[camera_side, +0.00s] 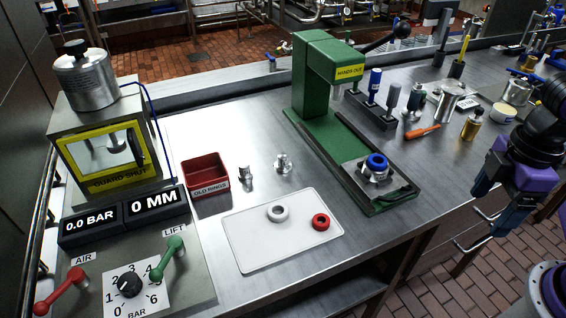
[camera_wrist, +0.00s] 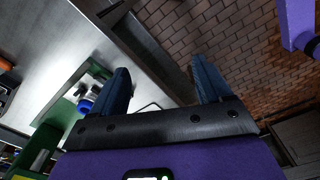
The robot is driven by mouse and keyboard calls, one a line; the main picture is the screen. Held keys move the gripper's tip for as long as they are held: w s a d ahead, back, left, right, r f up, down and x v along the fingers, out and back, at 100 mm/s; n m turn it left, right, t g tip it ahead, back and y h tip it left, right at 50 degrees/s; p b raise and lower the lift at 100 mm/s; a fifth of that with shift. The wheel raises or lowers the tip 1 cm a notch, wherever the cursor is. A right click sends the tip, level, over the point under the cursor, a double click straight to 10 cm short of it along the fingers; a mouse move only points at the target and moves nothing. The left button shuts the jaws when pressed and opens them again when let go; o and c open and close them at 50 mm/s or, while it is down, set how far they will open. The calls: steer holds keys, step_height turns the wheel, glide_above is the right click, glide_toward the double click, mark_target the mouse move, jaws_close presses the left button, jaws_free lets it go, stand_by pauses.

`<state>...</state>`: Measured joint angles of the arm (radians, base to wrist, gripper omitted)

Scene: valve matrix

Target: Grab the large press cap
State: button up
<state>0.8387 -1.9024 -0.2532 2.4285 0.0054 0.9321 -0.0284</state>
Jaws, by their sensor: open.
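My gripper (camera_wrist: 163,84) is open in the wrist view, with two dark blue fingers apart and nothing between them. It hangs over the table's front edge and the brick floor. In the side view my arm is at the far right, clear of the tools. A dark rack (camera_side: 372,112) behind the green press holds upright tools: a blue-topped one (camera_side: 375,82), a grey one (camera_side: 392,96) and a grey-headed one (camera_side: 416,97). I cannot tell which is the large press cap. Two small metal parts (camera_side: 284,163) (camera_side: 246,174) stand on the table left of the press.
The green press (camera_side: 322,85) has a metal fixture with a blue ring (camera_side: 376,163) on its base. A red bin (camera_side: 207,174) and an orange-handled tool (camera_side: 422,132) are nearby.

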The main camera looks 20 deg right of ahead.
steer(key=w+a+r, duration=0.3)
steer(key=w+a, duration=0.5)
steer(key=w, duration=0.2)
steer(key=m, duration=0.1)
glide_above(283, 156)
steer(key=s+d, duration=0.2)
steer(key=shift+t+y, duration=0.3)
steer(key=shift+y, duration=0.1)
steer(key=f, duration=0.4)
steer(key=w+f, duration=0.1)
steer(key=f, duration=0.3)
steer(key=a+f, duration=0.1)
steer(key=f, duration=0.3)
steer(key=shift+w+a+f, duration=0.1)
steer(key=shift+w, duration=0.15)
steer(key=shift+w+a+f, duration=0.1)
steer(key=shift+a+f, duration=0.05)
steer(key=shift+f, duration=0.75)
steer(key=shift+w+a+f, duration=0.1)
steer(key=shift+f, duration=0.75)
steer(key=shift+w+a+f, duration=0.1)
steer(key=shift+a+f, duration=0.05)
steer(key=shift+f, duration=0.75)
steer(key=c, duration=1.2)
